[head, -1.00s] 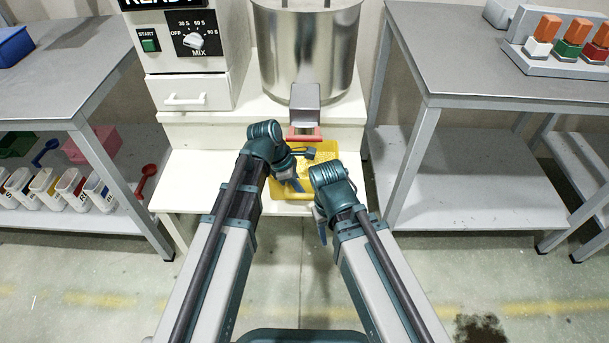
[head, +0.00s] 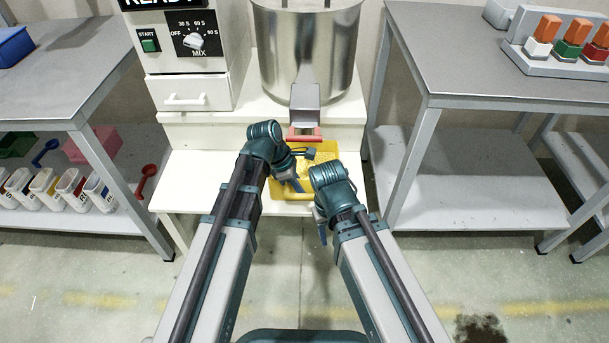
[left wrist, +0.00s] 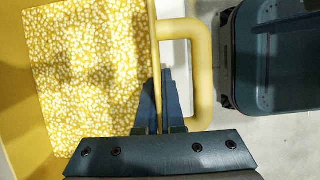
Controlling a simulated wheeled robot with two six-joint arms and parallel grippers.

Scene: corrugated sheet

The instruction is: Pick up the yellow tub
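The yellow tub (head: 330,155) sits on the low white shelf under the mixer's spout, holding pale yellow pellets. My arms partly hide it in the head view. In the left wrist view, its wall (left wrist: 157,45) runs between the fingers of my left gripper (left wrist: 161,100). One finger is inside the tub and one outside, within the handle loop (left wrist: 203,65). The fingers are close together on the wall. My left gripper also shows in the head view (head: 291,184). My right gripper (head: 322,238) is in front of the shelf, pointing down; its finger gap is not clear.
The steel mixer drum (head: 308,55) and its spout (head: 305,107) with a red flap (head: 304,135) stand above the tub. The control box (head: 190,60) is at left. Grey tables stand at left (head: 70,85) and right (head: 470,75).

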